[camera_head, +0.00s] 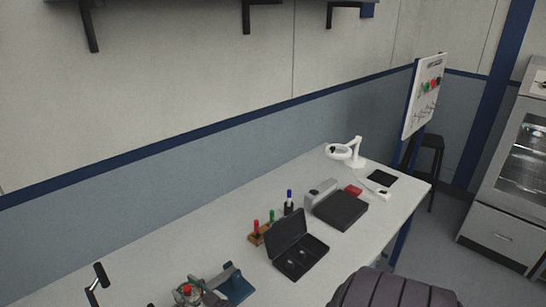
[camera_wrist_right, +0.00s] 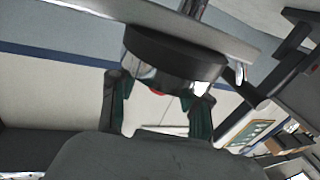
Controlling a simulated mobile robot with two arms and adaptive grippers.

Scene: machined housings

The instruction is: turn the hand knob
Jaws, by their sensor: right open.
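My right gripper (camera_wrist_right: 160,85) shows in the right wrist view as two dark green and black fingers, spread open with nothing held. A round black and chrome part (camera_wrist_right: 175,58) is in front of the fingers. A small red part shows between the fingers, mostly hidden by the round part. I cannot tell which of these is the hand knob, or whether a finger touches anything. In the head view, a round part with a red centre (camera_head: 186,291) sits at the bottom edge, beside a teal fixture (camera_head: 234,285). The left gripper is not in view.
The white workbench (camera_head: 200,228) runs along the wall. An open black case (camera_head: 300,262), a marker rack (camera_head: 257,235), a dark flat box (camera_head: 341,210) and a white magnifier lamp (camera_head: 352,153) stand on it. A dark ribbed shape (camera_head: 390,290) covers the bench's near side.

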